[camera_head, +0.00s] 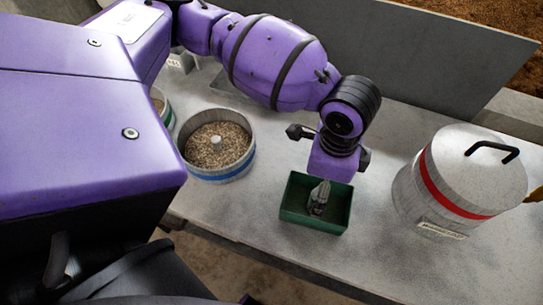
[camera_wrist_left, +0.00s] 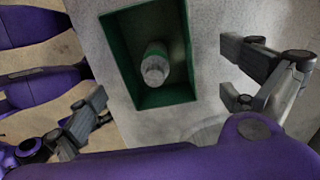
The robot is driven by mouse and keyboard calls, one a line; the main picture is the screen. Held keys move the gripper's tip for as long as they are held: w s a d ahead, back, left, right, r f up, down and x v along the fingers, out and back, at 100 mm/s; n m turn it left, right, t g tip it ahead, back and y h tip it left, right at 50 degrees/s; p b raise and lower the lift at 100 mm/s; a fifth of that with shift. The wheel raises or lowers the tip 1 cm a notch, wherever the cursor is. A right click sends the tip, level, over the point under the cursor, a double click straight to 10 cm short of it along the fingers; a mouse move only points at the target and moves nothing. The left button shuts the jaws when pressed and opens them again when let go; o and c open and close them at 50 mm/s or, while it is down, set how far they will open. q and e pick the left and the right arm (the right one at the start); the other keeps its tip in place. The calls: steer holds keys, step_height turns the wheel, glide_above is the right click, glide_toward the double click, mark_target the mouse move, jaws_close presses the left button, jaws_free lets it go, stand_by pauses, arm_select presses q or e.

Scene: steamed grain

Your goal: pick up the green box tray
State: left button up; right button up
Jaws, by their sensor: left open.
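The green box tray (camera_head: 292,216) stands on the grey counter near its front edge, right of the pot of grain. A small grey object (camera_head: 319,196) is in the tray; in the wrist view it looks like a rounded cylinder (camera_wrist_left: 155,68). My left gripper (camera_head: 331,148) is just behind and above the tray, pointing down, with its fingers spread and empty. In the left wrist view the tray (camera_wrist_left: 117,62) lies between the open fingers, apart from both. My right gripper is not in view.
A grain-filled pot with a blue band (camera_head: 220,174) stands left of the tray. A large lidded pot with a red band (camera_head: 448,184) stands to the right. A grey upright panel (camera_head: 430,58) rises behind the counter (camera_head: 390,262). The counter directly around the tray is clear.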

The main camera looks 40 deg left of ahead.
arm_select(q)
steer(key=shift+s+f, duration=0.15)
steer(key=shift+f, duration=0.35)
steer(key=f, duration=0.7)
steer(key=shift+s+d+b, duration=0.15)
steer(key=shift+s+b, duration=0.15)
steer(key=shift+b, duration=0.05)
steer(key=shift+r, duration=0.1)
steer(key=c, duration=0.4)
steer(key=shift+w, duration=0.15)
steer(key=c, duration=1)
steer(key=shift+r, duration=0.1)
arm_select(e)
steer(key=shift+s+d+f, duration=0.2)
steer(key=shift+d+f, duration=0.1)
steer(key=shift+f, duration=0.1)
arm_select(q)
steer(key=shift+r, duration=0.1)
